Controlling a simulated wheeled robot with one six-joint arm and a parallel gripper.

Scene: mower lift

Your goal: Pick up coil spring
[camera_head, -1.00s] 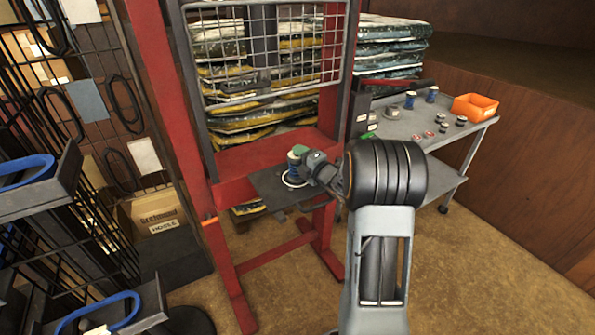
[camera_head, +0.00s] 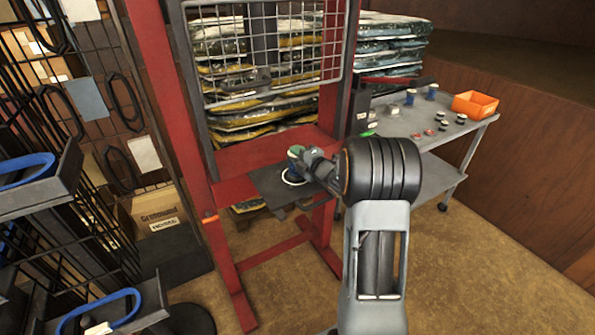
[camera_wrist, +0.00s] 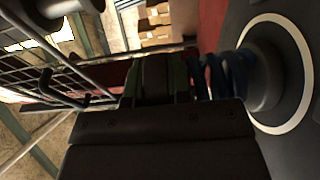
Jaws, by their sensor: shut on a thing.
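The coil spring is blue and stands at the press plate in the head view (camera_head: 295,164); it also shows in the wrist view (camera_wrist: 222,75). Its lower end meets a grey round seat (camera_wrist: 265,75) inside a white ring (camera_wrist: 302,62). My gripper (camera_head: 299,152) reaches in from the right at the spring's top. In the wrist view my gripper's dark, green-edged fingers (camera_wrist: 160,80) are shut on the spring's upper end, which they partly hide. I cannot tell whether the spring's lower end is clear of the seat.
The red press frame (camera_head: 165,90) with a wire guard (camera_head: 265,50) stands close around the plate (camera_head: 262,182). A grey cart (camera_head: 440,145) at right carries several small parts and an orange bin (camera_head: 474,104). A black rack (camera_head: 45,205) with blue loops stands at left.

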